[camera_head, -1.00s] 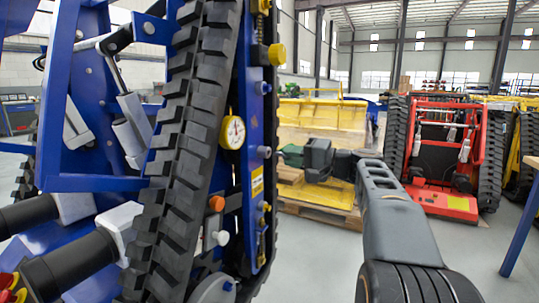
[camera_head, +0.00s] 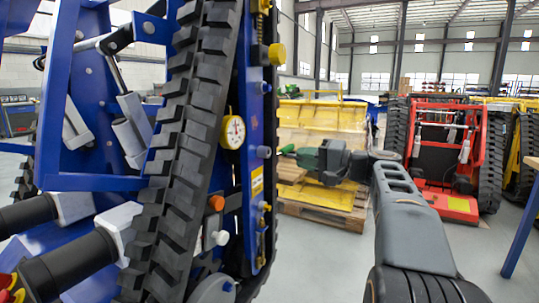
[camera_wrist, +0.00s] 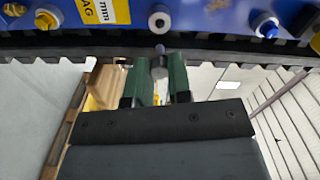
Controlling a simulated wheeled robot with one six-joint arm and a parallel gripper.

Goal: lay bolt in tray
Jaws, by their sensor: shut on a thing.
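My gripper (camera_head: 294,152) has green fingers and is just right of the blue carrier's side panel. In the wrist view my gripper (camera_wrist: 159,75) is shut on a small grey bolt (camera_wrist: 159,67), which sits between the fingertips and points toward the panel. The bolt appears clear of the panel, with a small gap. In the head view the bolt is too small to make out. No tray can be made out in either view.
The blue panel (camera_head: 243,185) carries a round gauge (camera_head: 232,132), a yellow knob (camera_head: 277,54), a grey-blue knob (camera_head: 264,152), an orange knob (camera_head: 216,202) and a white knob (camera_head: 220,238). A black track (camera_head: 190,150) runs beside it. A red carrier (camera_head: 447,205) stands behind right.

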